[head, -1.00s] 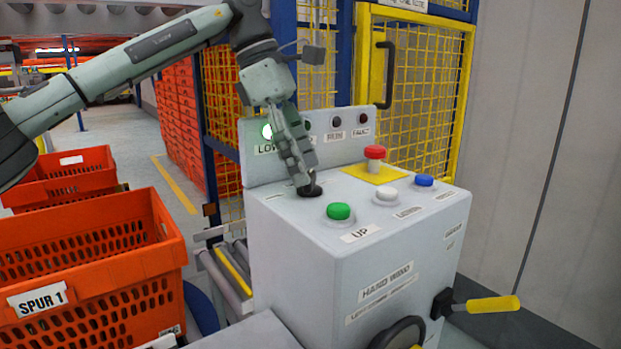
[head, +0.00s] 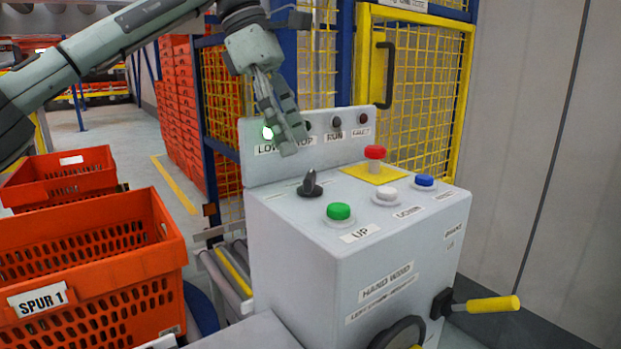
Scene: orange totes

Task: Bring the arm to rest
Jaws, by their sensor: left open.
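My left arm comes in from the upper left. Its gripper (head: 285,140) points down and hangs above the grey control console, in front of the lamp panel. It is apart from the black selector knob (head: 310,185) on the console top, and nothing shows between its fingers. The gap between the fingers is hard to see from this side. My right gripper is not in view. The control console (head: 290,255) carries a green button (head: 339,212), a white button (head: 387,193), a blue button (head: 424,181) and a red mushroom button (head: 375,153) on a yellow plate.
An orange tote marked SPUR 1 (head: 95,290) stands at the lower left, with another orange tote (head: 65,175) behind it. A yellow mesh gate (head: 420,85) rises behind the console. A yellow-handled lever (head: 485,304) sticks out to the right.

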